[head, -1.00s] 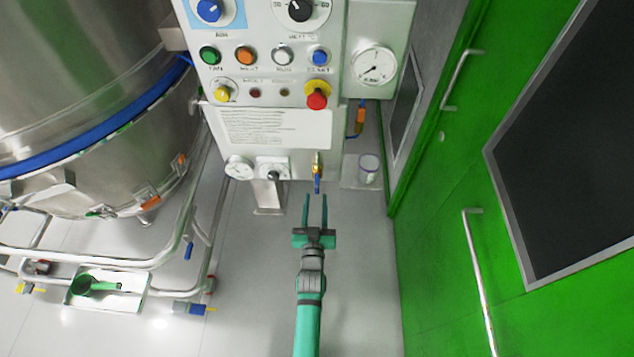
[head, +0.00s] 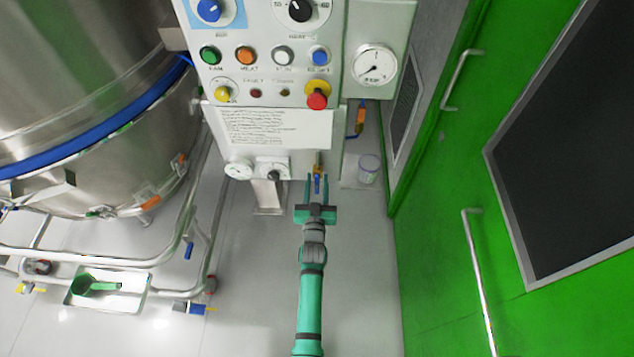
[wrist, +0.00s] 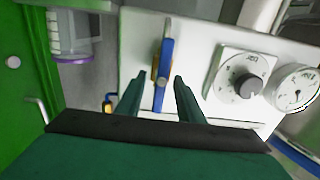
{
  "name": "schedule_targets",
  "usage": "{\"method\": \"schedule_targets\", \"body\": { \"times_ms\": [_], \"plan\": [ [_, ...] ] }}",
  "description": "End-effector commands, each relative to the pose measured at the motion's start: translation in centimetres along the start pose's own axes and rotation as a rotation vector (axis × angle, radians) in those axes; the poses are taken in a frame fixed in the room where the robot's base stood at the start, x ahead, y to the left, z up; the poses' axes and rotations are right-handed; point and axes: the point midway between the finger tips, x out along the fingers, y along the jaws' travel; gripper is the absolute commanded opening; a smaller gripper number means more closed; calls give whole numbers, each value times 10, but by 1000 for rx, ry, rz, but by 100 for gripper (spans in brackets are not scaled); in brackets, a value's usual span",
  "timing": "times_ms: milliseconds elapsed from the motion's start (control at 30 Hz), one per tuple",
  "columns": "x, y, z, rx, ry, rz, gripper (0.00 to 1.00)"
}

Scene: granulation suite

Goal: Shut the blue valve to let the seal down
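The blue valve handle (head: 317,183) is on a small brass fitting low on the front of the control cabinet. In the wrist view the blue handle (wrist: 163,75) stands upright along the brass valve body, between the fingers. My gripper (head: 317,182) is open, with one finger on each side of the handle. In the wrist view there is a gap between each fingertip (wrist: 157,82) and the handle.
The cabinet carries a round gauge (head: 374,65), a red stop button (head: 317,99) and a black-knobbed dial (wrist: 246,86) beside the valve. A clear cup (head: 368,168) hangs to the right. A green door (head: 450,250) bounds the right; a steel vessel (head: 80,110) stands left.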

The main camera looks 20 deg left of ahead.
Motion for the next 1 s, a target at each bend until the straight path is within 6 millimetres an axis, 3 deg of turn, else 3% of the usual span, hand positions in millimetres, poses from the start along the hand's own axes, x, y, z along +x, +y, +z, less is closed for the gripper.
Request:
{"method": "schedule_targets", "body": {
  "times_ms": [100, 267, 667, 1000],
  "plan": [
    [0, 0, 0, 0, 0, 0, 34],
    [0, 0, 0, 0, 0, 0, 0],
    [0, 0, 0, 47, 0, -1, 0],
    [0, 2, 1, 280, 0, -1, 0]
  ]
}}
